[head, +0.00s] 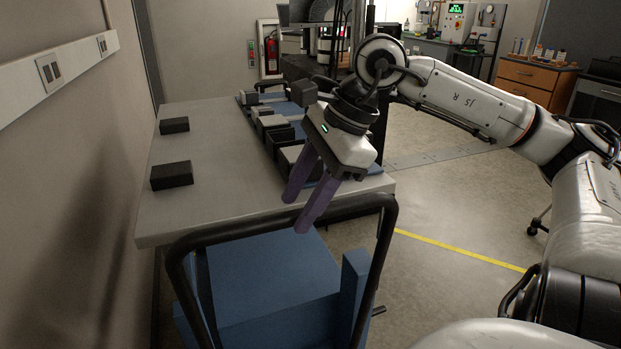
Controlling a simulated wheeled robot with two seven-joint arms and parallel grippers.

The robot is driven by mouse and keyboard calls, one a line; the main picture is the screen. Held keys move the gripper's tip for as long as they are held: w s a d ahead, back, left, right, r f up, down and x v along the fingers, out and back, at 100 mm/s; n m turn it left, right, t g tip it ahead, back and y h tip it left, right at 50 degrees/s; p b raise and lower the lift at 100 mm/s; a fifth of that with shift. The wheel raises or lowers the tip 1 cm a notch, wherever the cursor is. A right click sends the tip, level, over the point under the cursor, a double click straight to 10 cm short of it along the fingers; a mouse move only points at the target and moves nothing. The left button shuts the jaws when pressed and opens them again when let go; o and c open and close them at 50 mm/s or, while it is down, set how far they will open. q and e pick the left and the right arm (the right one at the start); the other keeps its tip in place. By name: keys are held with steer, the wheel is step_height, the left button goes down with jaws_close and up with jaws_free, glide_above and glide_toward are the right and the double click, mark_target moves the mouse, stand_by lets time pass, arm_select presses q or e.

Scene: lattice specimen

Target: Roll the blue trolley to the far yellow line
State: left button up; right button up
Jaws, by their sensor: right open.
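The blue trolley (268,275) stands at the bottom centre of the head view, in front of the grey table's near end. Its black tubular handle (290,217) arches up towards me. My right gripper (302,212) hangs over the handle with its two purple fingers apart and nothing seen between them. The fingers overlap the handle bar in the picture; I cannot tell whether they touch it. A yellow line (460,249) runs across the floor right of the trolley, partly hidden by my right arm. My left gripper is not in view.
The grey table (215,190) stands along the left wall, with two black blocks (172,175) and a blue mat (285,104) holding several grey pieces. Open floor (440,200) lies to the right. A wooden drawer cabinet (535,80) stands at the back right.

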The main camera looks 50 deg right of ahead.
mark_target(294, 212)
steer(key=shift+x, duration=2.05)
steer(key=shift+c, duration=0.4)
jaws_close()
